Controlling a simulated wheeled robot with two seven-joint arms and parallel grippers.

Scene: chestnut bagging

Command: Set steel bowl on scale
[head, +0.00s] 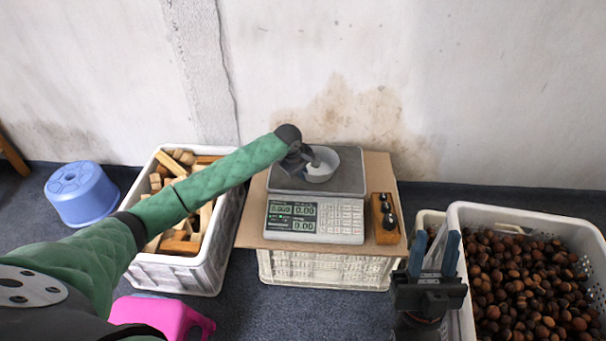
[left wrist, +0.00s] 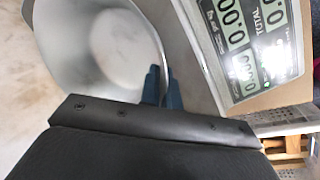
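The steel bowl (head: 322,169) is over the plate of the scale (head: 345,184); I cannot tell whether it touches the plate. My left gripper (head: 312,161) is at the bowl's left side. In the left wrist view the bowl (left wrist: 95,50) is large, and the left fingers (left wrist: 162,88) are close together with the bowl's rim between them. The scale's display shows zeros and also appears in the left wrist view (left wrist: 240,45). My right gripper (head: 435,250) is open and empty, in front of the chestnut crate's left side.
The scale stands on a cardboard sheet (head: 252,225) over a white crate. A wooden block with weights (head: 385,218) is right of it. A crate of wood pieces (head: 213,272) is left, a crate of chestnuts (head: 455,215) right.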

